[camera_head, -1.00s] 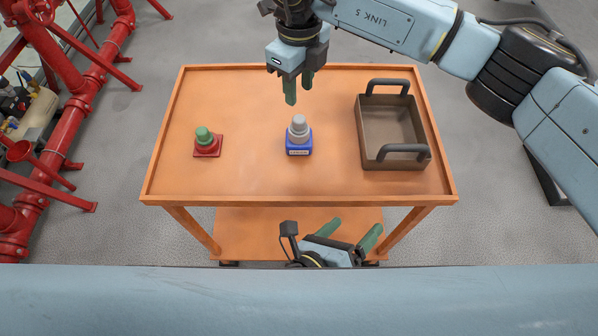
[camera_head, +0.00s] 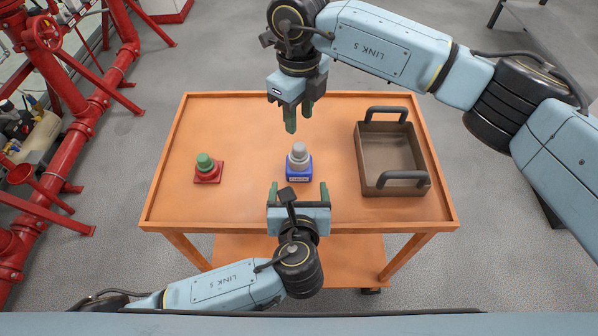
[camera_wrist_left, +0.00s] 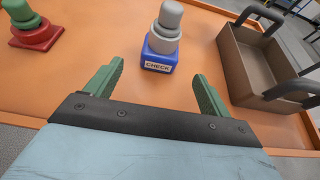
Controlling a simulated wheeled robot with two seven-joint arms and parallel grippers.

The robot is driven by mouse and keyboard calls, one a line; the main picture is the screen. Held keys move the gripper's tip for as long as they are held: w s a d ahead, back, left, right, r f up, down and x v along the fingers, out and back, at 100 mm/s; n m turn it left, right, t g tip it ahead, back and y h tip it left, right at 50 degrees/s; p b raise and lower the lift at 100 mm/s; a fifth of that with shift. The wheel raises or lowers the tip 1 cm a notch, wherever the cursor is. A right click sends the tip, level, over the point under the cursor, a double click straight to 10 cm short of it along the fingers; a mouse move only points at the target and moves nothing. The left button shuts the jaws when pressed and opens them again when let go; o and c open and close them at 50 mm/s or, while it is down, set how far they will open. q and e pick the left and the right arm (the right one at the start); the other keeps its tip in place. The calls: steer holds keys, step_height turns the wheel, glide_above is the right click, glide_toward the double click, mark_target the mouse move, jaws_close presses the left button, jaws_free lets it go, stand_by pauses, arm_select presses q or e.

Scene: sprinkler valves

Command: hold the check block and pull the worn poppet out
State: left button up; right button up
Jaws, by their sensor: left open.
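The check block (camera_head: 299,175) is a blue block with a label, standing upright on the orange table; its CHECK label reads clearly in the left wrist view (camera_wrist_left: 159,54). A grey stepped poppet (camera_head: 299,155) sits in its top, and also shows in the left wrist view (camera_wrist_left: 168,25). My left gripper (camera_head: 298,192) is open and empty at the table's near side, just short of the block, with its fingers pointing at it. My right gripper (camera_head: 298,117) hangs beyond the block, fingers pointing down, apart from the poppet. Its fingers look spread with nothing between them.
A green poppet (camera_head: 204,161) sits in a red block (camera_head: 208,177) on the left of the table (camera_head: 240,120). A brown tray with dark handles (camera_head: 391,158) stands at the right. Red pipes (camera_head: 70,90) run along the far left. The table between these things is clear.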

mark_target(299, 167)
arm_select(q)
steer(key=x, duration=1)
steer(key=shift+f, duration=0.1)
steer(key=shift+c, duration=0.4)
steer(key=c, duration=1.2)
steer(key=o, duration=0.6)
steer(key=c, duration=0.5)
